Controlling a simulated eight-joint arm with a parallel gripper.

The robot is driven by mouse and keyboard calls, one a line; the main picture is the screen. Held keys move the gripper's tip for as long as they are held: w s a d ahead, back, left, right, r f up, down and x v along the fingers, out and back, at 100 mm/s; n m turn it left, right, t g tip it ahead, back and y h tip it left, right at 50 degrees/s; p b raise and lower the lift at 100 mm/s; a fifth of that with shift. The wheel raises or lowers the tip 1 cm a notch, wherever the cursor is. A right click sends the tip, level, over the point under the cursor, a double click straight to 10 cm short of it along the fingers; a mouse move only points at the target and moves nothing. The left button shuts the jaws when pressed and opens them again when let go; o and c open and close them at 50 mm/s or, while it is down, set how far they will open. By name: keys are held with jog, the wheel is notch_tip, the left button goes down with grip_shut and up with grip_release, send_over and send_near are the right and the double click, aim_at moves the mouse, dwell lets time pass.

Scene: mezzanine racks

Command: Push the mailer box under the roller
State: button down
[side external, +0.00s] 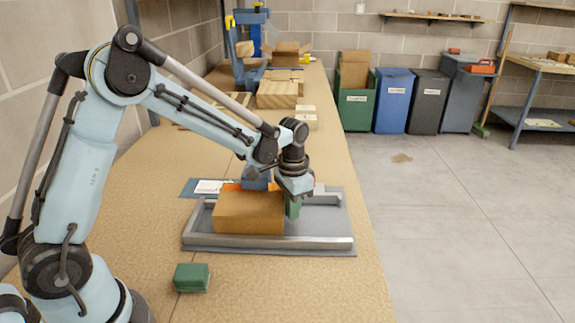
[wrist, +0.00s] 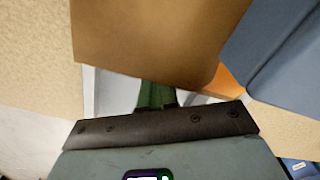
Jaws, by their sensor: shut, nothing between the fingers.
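The mailer box (side external: 248,212) is a plain brown carton lying flat between the metal rails of a grey bed (side external: 335,217). In the wrist view, the box (wrist: 155,35) fills the top middle. An orange part (side external: 230,187), which looks like the roller, shows just behind the box, beside a blue housing (side external: 257,180). The orange part (wrist: 232,84) and blue housing (wrist: 285,55) also show in the wrist view. My gripper (side external: 293,208) is shut and empty, its green fingers down at the box's right side. In the wrist view, the box hides the fingertips (wrist: 155,95); contact is unclear.
The front rail (side external: 270,243) runs along the near side of the bed. A small green block (side external: 192,277) sits on the bench nearer the camera. A white label card (side external: 210,187) lies behind the bed. Cartons (side external: 277,92) stand farther back. The bench's right edge is close to the bed.

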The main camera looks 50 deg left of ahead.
jog(key=shift+s+a, duration=0.2)
dwell(0.4)
jog(key=shift+s+a, duration=0.25)
jog(key=shift+s, duration=0.05)
jog(key=shift+a, duration=0.1)
dwell(0.3)
jog(key=shift+w+d, duration=0.25)
jog(key=shift+d, duration=0.05)
dwell(0.3)
jog(key=shift+r, duration=0.15)
notch_tip(320, 180, up, 9)
dwell(1.0)
